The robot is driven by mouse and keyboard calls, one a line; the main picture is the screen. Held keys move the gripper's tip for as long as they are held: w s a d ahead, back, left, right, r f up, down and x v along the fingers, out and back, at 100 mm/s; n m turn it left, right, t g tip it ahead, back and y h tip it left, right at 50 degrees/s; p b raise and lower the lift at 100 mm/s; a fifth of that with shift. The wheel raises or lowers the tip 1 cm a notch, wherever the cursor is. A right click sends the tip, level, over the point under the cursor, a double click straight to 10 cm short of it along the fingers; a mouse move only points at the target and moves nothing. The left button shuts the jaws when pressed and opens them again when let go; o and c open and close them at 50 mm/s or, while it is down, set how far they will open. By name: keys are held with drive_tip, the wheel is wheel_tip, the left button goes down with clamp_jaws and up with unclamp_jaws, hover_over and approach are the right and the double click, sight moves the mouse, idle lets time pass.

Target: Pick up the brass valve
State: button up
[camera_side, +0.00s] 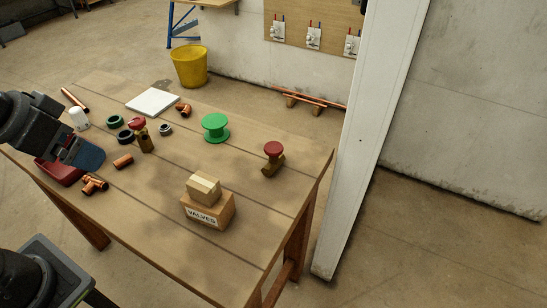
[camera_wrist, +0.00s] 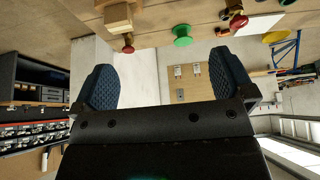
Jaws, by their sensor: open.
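Two brass valves with red handwheels stand on the wooden table (camera_side: 150,215). One brass valve (camera_side: 274,162) is alone near the right edge. The other brass valve (camera_side: 145,142) is at the left among fittings, a little right of my gripper. My gripper (camera_side: 88,157) is over the left end of the table, with its blue fingers above a red tray (camera_side: 55,173). In the wrist view my gripper (camera_wrist: 165,80) has its two fingers wide apart with nothing between them. Beyond them, at the top, one valve (camera_wrist: 128,43) shows beside the boxes and a red-topped part is by the right finger.
A cardboard box marked VALVES (camera_side: 207,212) carries a smaller box (camera_side: 203,188) at the front. A green spool (camera_side: 215,127) stands between the valves. Copper fittings (camera_side: 95,184), dark rings and a white pad (camera_side: 152,102) crowd the left. A white post (camera_side: 365,150) rises beyond the right edge.

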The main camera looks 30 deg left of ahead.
drive_tip(key=w+d+r+n+g, duration=0.15)
drive_tip(key=w+r+n, duration=0.3)
drive_tip(key=w, duration=0.55)
drive_tip(key=n+g, duration=0.4)
drive_tip(key=n, duration=0.8)
hover_over(275, 147)
wheel_tip(275, 147, down, 16)
drive_tip(key=r, duration=0.1)
drive_tip(key=shift+w+f+n, duration=0.1)
drive_tip(key=shift+f+n, duration=0.15)
drive_tip(key=shift+f, duration=0.3)
wheel_tip(275, 147, down, 8)
drive_tip(key=shift+r, duration=0.1)
drive_tip(key=shift+a+f, duration=0.15)
drive_tip(key=shift+f, duration=2.7)
